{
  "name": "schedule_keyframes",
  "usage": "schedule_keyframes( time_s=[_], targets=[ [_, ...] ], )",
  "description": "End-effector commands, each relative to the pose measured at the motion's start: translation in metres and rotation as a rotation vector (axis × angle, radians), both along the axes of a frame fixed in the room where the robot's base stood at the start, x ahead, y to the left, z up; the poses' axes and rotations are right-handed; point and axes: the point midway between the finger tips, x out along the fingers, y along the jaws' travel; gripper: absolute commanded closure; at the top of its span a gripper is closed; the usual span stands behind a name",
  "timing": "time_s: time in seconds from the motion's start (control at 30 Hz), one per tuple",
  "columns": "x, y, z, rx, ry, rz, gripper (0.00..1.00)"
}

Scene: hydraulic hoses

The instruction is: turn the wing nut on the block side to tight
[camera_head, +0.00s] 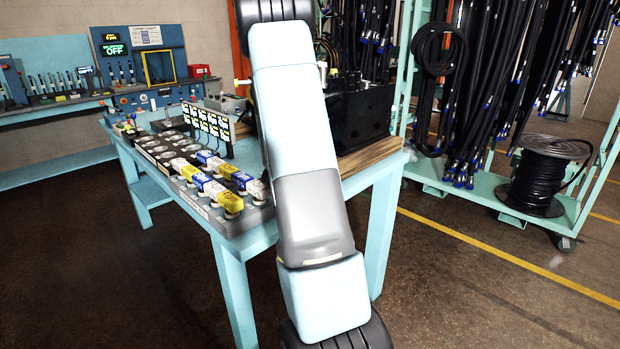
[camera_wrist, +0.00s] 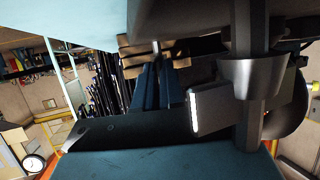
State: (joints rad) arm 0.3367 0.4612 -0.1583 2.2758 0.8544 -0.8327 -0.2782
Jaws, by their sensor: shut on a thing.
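In the wrist view, my gripper (camera_wrist: 158,68) has dark blue fingers that taper close together near the middle of the picture. Their tips are shut on the tan, stepped wing nut (camera_wrist: 128,50), whose parts show on both sides of a short grey stem. A large dark grey surface hangs over it at the top; I cannot tell whether this is the block. The nut's exact angle is hard to read. In the head view my own arm hides the gripper, the nut and the work spot.
In the wrist view a metal post with a collar (camera_wrist: 250,75) and a grey plate (camera_wrist: 210,108) stand close at the right. In the head view the teal bench (camera_head: 232,262) carries rows of yellow, blue and white fittings. A hose rack (camera_head: 408,75) stands right; floor is clear in front.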

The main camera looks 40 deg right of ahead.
Motion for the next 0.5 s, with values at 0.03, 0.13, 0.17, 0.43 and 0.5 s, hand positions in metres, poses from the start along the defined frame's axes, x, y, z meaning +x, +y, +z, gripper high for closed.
schedule_keyframes(
  time_s=[0.03,0.13,0.17,0.43,0.5],
  targets=[
    [0.0009,-0.0008,0.0012,-0.002,-0.002,0.001,1.00],
    [0.0010,-0.0008,0.0012,-0.002,-0.002,0.001,0.87],
    [0.0010,-0.0008,0.0012,-0.003,-0.002,0.001,0.84],
    [0.0005,-0.0003,0.0006,-0.002,-0.001,0.001,0.66],
    [0.0004,-0.0002,0.0006,-0.002,-0.001,0.001,0.66]
  ],
)
